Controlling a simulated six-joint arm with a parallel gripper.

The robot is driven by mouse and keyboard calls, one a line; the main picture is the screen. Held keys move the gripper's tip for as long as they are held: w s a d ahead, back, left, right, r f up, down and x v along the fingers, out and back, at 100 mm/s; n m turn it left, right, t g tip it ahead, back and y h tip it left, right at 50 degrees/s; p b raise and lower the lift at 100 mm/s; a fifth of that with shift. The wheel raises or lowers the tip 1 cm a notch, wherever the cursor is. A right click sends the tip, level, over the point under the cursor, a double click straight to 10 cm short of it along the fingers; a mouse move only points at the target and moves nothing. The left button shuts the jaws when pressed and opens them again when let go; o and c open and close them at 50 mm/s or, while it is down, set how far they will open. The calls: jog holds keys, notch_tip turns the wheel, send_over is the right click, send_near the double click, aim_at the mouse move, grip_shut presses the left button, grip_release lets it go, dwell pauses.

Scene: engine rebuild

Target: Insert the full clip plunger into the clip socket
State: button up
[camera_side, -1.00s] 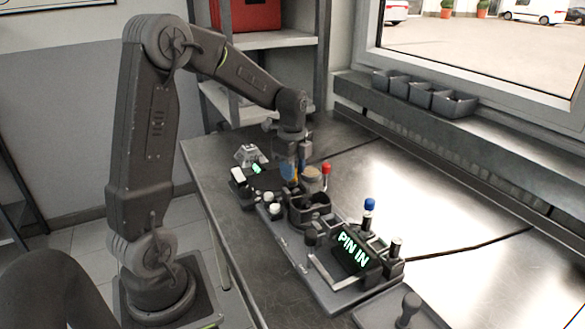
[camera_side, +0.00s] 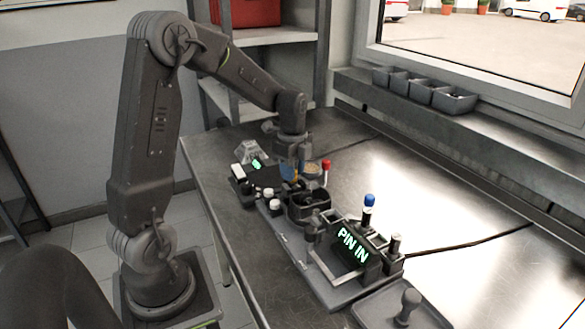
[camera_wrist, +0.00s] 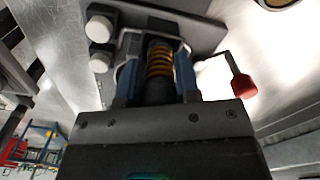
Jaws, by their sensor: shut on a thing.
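The clip socket is not clearly identifiable; the fingers and plunger cover that area.
Two white caps (camera_wrist: 100,42) stand beside the plunger. A red-knobbed lever (camera_wrist: 244,86) is close to the right finger. A dark round cup (camera_side: 308,208), a blue-knobbed pin (camera_side: 369,205) and a "PIN IN" display (camera_side: 353,246) stand nearer.

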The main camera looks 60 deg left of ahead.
jog(key=shift+f, duration=0.35)
dwell(0.5)
jog(key=o, duration=1)
jog(key=shift+o, duration=0.4)
jog(key=o, duration=0.3)
jog(key=shift+r, duration=0.1)
jog(key=shift+r, duration=3.45)
